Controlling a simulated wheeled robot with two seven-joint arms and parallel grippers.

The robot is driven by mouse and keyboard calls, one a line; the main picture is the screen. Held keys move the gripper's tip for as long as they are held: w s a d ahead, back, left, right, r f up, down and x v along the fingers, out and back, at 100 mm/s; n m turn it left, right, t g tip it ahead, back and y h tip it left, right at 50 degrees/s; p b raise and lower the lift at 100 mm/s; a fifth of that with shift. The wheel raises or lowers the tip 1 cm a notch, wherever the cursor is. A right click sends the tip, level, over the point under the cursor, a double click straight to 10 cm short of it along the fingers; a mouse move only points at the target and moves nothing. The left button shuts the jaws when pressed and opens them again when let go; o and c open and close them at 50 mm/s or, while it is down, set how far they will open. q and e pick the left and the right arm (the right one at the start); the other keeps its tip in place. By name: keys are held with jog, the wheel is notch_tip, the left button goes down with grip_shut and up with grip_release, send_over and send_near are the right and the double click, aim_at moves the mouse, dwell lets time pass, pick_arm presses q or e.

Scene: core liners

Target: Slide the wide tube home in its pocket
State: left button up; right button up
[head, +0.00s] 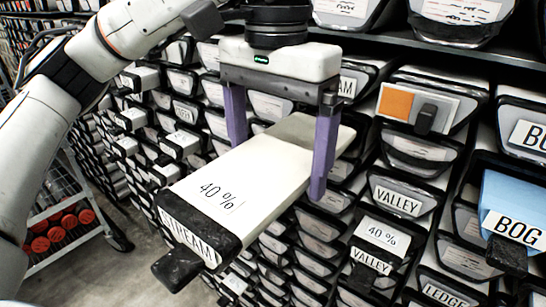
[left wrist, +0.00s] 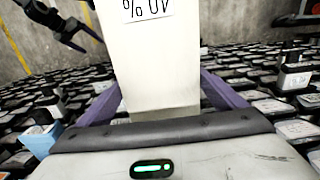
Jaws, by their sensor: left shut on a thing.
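The wide tube (head: 245,175) is a long, flat white box marked "40 %", with a black end cap labelled STREAM and a black pull tab at its near end. My left gripper (head: 278,160) is shut across its sides with two purple fingers, behind its middle. The tube slants, its capped end toward me and its far end toward the rack. The tube also shows in the left wrist view (left wrist: 160,60).
A rack of black-framed pockets (head: 400,200) fills the background, many holding labelled tubes. A VALLEY tube (head: 382,235) and a blue BOG tube (head: 515,195) jut out at right. A cart (head: 75,190) with red-capped items stands at left, on the concrete floor.

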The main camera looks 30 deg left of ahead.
pick_arm(q)
jog(key=shift+w+d+r, duration=0.1)
jog(key=shift+w+d, duration=0.05)
jog(key=shift+w, duration=1.55)
jog(key=shift+w+d+r, duration=0.1)
jog(key=shift+w+d, duration=0.1)
jog(key=shift+w, duration=1.5)
jog(key=shift+w+d, duration=0.15)
jog(key=shift+w, duration=1.55)
jog(key=o, duration=1.8)
jog(key=shift+c, duration=0.2)
jog(key=shift+o, duration=0.4)
jog(key=shift+f, duration=0.2)
notch_tip(320, 180, up, 11)
jog(key=shift+f, duration=0.15)
